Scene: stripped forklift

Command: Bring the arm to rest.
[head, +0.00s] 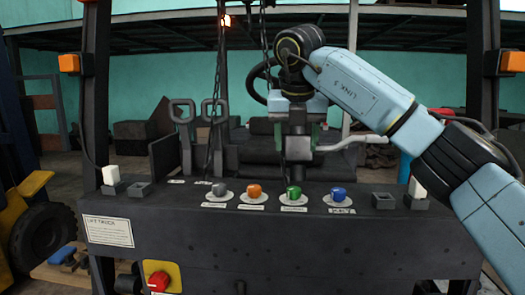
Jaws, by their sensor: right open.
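My right arm (365,88) comes in from the right edge, bends at a dark wrist joint and points down. My right gripper (298,172) hangs above or behind the green knob (293,193) of the dark console (280,240). It is open, and I see nothing held in it. Its fingertips are small and dark, so I cannot tell how far they are from the knob. My left gripper is out of view.
The console top also carries a grey knob (219,189), an orange knob (254,190) and a blue knob (337,194). White blocks (111,175) stand at both ends beside dark sockets (139,190). Dark posts (95,90) and hanging chains (217,90) rise around the arm. A red button (158,281) sits low left.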

